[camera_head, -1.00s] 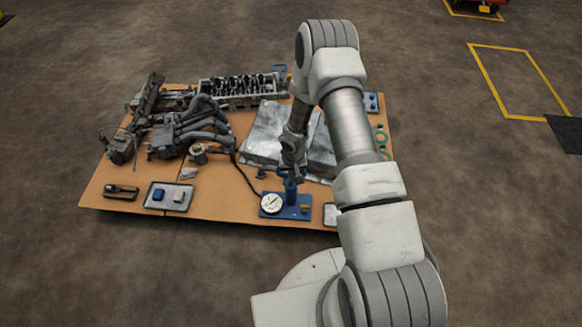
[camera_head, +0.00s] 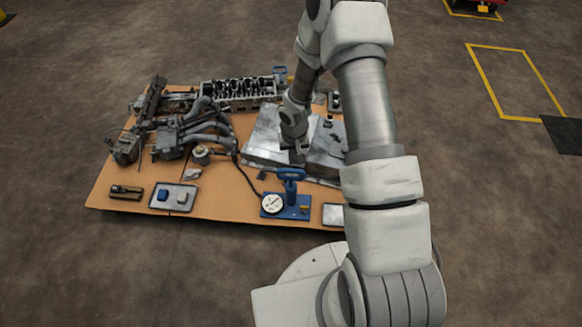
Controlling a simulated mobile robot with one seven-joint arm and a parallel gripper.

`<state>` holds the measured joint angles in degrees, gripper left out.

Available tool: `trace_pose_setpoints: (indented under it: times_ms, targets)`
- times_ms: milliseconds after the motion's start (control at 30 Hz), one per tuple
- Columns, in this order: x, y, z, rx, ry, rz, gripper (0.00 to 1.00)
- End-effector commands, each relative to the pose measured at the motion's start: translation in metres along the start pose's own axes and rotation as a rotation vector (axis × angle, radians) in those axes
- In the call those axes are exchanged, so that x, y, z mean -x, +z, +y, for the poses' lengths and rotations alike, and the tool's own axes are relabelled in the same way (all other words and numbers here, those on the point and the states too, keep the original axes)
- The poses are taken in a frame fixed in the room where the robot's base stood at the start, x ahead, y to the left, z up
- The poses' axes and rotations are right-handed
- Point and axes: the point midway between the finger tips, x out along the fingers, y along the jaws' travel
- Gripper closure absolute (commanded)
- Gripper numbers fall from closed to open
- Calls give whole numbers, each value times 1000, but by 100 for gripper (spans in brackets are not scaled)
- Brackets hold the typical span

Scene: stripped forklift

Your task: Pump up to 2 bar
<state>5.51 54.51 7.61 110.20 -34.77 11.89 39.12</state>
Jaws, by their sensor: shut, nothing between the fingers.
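The blue hand pump (camera_head: 291,192) stands upright on its blue base near the front edge of the table, with its T-shaped blue handle (camera_head: 289,173) on top. A round white gauge (camera_head: 272,204) sits at the left of the base; its needle is too small to read. A dark hose (camera_head: 243,172) runs from the pump toward the engine parts at the left. My gripper (camera_head: 297,160) is shut and empty, above and behind the pump handle, apart from it.
The brown table (camera_head: 225,205) holds engine parts (camera_head: 190,130) at the left and a cylinder head (camera_head: 237,90) at the back. Grey metal plates (camera_head: 265,138) lie behind the pump. A tray (camera_head: 173,197) with small blocks lies at the front left. My arm covers the table's right side.

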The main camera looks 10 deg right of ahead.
Motion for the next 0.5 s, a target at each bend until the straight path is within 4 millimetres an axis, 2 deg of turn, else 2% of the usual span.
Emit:
trace_pose_setpoints:
  times_ms: [33, 200, 500]
  targets:
    - [10, -1, 0, 0, 0, 1, 100]
    - [23, 0, 0, -1, 0, -1, 100]
    - [25, 0, 0, 0, 0, -1, 100]
